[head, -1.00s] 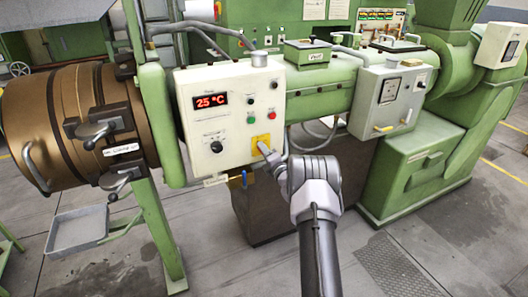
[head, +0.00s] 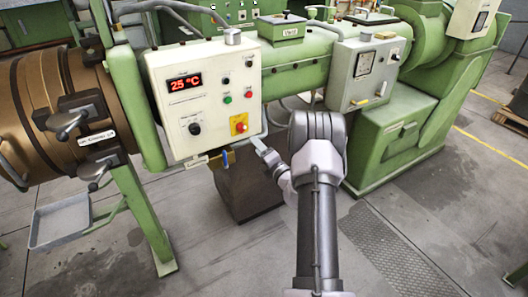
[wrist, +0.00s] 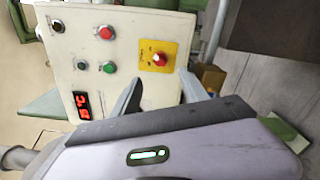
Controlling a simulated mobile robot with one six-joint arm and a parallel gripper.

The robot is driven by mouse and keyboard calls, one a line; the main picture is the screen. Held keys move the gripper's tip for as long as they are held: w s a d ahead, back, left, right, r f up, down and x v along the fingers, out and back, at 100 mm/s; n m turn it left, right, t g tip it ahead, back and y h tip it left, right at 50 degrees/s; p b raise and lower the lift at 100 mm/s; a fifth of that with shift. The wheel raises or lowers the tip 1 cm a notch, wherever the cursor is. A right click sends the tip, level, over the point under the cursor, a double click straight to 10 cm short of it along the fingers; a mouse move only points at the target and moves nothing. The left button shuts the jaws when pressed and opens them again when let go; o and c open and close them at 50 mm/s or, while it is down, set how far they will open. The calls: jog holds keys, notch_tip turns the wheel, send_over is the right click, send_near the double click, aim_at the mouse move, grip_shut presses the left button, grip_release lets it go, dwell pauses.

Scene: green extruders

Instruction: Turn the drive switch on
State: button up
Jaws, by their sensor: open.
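A cream control panel (head: 208,93) carries a red 25 °C display (head: 187,82). A red rotary knob on a yellow plate (head: 239,124) sits at its lower right; the knob also shows in the wrist view (wrist: 159,59). Which control is labelled drive is too small to read, as is the knob's exact angle. My gripper (head: 262,146) is just below and right of the yellow plate, apart from it. In the wrist view, my open, empty fingers (wrist: 160,90) point toward the panel, with the yellow plate and knob just beyond and between the tips.
The panel also has a black knob (head: 195,129), a red button (head: 249,94) and a green button (head: 227,100). A grey box (head: 365,70) with a meter stands to the right. A brown machine barrel (head: 62,118) is at left. A brown box (head: 245,190) stands below. The floor in front is open.

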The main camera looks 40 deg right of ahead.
jog(key=v, duration=0.4)
jog(key=shift+s, duration=0.35)
